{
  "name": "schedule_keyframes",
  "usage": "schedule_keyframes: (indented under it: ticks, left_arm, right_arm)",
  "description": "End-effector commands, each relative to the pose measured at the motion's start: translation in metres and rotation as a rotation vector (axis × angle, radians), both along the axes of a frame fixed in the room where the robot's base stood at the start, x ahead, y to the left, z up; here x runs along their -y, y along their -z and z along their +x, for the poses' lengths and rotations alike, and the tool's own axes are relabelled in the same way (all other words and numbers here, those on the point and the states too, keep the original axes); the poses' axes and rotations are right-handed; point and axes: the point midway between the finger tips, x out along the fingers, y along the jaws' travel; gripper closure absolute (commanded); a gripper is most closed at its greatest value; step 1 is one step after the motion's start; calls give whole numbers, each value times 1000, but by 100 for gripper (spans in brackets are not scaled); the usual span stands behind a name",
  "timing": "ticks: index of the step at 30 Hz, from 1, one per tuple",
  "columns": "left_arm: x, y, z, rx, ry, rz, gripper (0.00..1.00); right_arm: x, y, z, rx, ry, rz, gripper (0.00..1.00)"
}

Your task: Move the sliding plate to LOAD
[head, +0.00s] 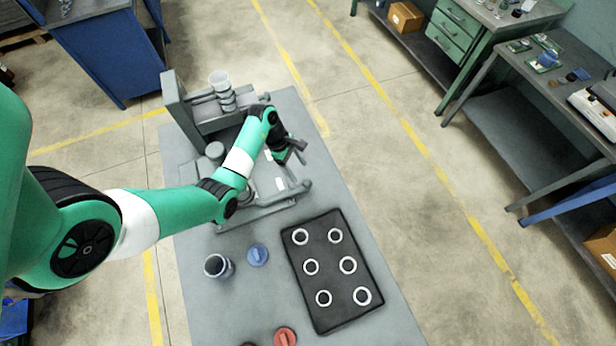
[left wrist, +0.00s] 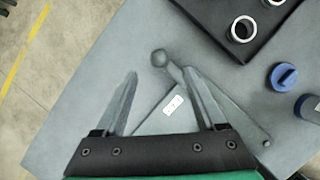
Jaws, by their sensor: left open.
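The grey ring grinder (head: 185,120) stands at the back of the table, with a low grey frame at its front. A grey plate-like part with a small white label (left wrist: 172,105) shows between my fingers in the left wrist view; I take it for the sliding plate, but cannot read the label. A grey bar with a round knob (left wrist: 160,58) lies just beyond the fingertips. My left gripper (head: 297,149) is open and empty above the frame's right side; it also shows in the left wrist view (left wrist: 160,78). My arm hides part of the machine. My right gripper is out of view.
A black tray (head: 329,317) with several pale rings lies at the table's front right. A grey cup (head: 217,266), a blue cap (head: 257,254) and a red cap (head: 285,337) stand left of it. The table's right edge (head: 345,190) is clear.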

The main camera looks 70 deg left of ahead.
Motion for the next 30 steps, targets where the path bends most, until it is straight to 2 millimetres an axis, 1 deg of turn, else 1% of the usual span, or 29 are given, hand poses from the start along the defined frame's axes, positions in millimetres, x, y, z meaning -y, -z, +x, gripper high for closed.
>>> schedule_keyframes:
  ticks: [1,3,6,9,12,14,22,26,27,29,30]
  left_arm:
    - [4,14,3,-3,3,-3,28]
    - [9,30,7,-3,3,-3,28]
    - [14,50,14,-2,3,-2,28]
    - [18,66,19,0,2,0,28]
    - [21,75,23,1,2,1,28]
    - [22,78,23,1,2,1,28]
    - [22,78,24,2,1,2,28]
    - [22,78,24,2,0,2,51]
    - [22,78,24,2,0,2,58]
    - [22,78,24,2,0,2,69]
    - [22,78,24,1,1,1,76]
  right_arm:
    - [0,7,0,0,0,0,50]
    - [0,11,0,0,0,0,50]
    - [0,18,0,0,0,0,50]
    - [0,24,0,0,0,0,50]
    - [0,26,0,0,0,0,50]
    - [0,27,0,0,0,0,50]
    - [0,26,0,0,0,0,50]
    - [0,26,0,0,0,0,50]
    - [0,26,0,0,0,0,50]
    - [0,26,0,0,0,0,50]
    - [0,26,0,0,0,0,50]
